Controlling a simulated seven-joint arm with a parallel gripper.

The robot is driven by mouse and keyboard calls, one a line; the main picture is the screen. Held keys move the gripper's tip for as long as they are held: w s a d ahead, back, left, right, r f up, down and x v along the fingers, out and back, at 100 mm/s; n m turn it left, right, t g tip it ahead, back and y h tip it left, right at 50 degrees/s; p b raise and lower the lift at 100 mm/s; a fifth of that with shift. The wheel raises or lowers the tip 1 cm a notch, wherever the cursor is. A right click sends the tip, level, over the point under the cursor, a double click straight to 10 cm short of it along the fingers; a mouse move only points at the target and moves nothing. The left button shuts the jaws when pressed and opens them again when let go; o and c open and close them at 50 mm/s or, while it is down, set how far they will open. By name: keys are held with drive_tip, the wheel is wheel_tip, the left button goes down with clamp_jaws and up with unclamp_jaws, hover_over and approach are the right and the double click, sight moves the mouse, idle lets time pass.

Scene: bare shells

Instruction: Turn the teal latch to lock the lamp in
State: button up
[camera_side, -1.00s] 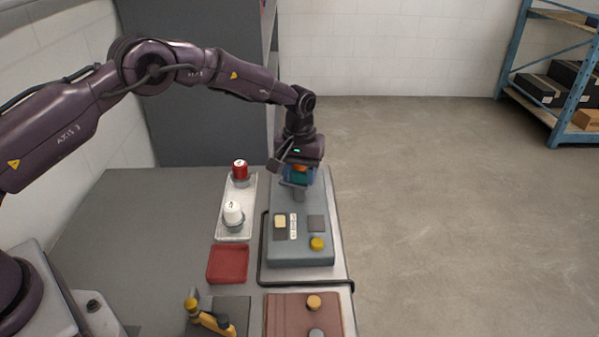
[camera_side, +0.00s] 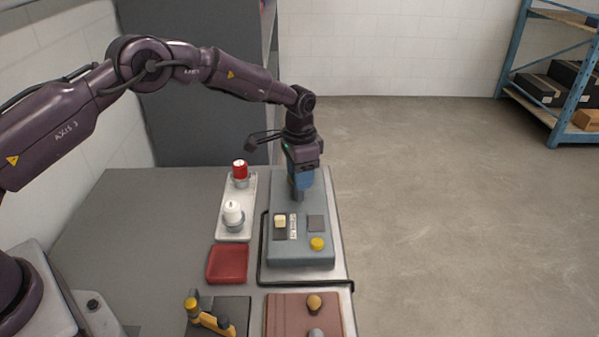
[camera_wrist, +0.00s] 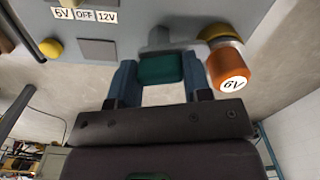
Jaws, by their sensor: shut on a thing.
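The teal latch (camera_wrist: 160,68) sits between the two fingers of my gripper (camera_wrist: 160,78), which is shut on it. The orange lamp (camera_wrist: 230,65), marked 6V on its end, is beside the latch in a grey socket on the grey test box (camera_wrist: 200,14). In the side view my gripper (camera_side: 301,186) points down at the far part of the grey box (camera_side: 285,252). The latch and orange lamp are hidden there behind the gripper. How far the latch is turned I cannot tell.
The box top has a cream switch (camera_side: 280,221), a 6V/OFF/12V label (camera_side: 293,227) and a yellow button (camera_side: 317,243). A pale tray (camera_side: 236,191) on the left holds a red lamp (camera_side: 240,168) and a white lamp (camera_side: 233,210). A red dish (camera_side: 228,264) is nearer.

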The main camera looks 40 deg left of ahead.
drive_tip(key=shift+m, duration=1.7)
drive_tip(key=o, duration=0.9)
wheel_tip(320, 180, up, 13)
